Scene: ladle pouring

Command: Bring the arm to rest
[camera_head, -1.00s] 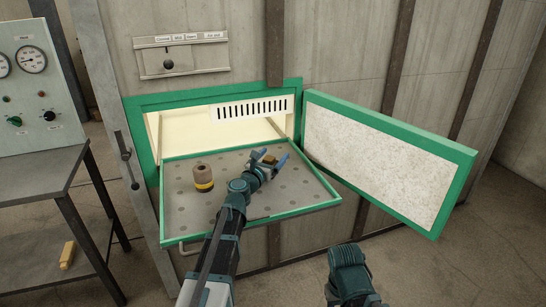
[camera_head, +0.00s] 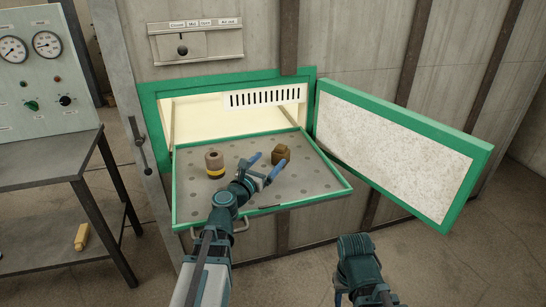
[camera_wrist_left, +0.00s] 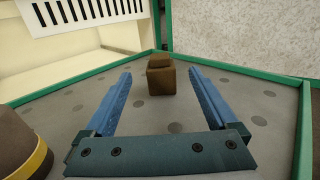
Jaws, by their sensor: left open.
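My left gripper (camera_head: 266,169) is open and empty above the perforated tray (camera_head: 240,196) in the head view. In the left wrist view its two blue fingers (camera_wrist_left: 160,98) are spread wide. A brown block (camera_head: 281,154) stands on the tray just beyond the fingertips, apart from them; it also shows in the left wrist view (camera_wrist_left: 161,79). A brown cylinder with a yellow band (camera_head: 215,164) stands on the tray to the left; part of it shows in the left wrist view (camera_wrist_left: 22,145). My right arm's end (camera_head: 358,262) is low in the head view, its fingertips not clear.
The green-framed door (camera_head: 393,150) stands open at the right. A vent grille (camera_head: 265,95) is in the lit opening behind the tray. A bench (camera_head: 45,160) with a gauge panel (camera_head: 45,75) stands left. A yellow block (camera_head: 81,237) lies on its lower shelf.

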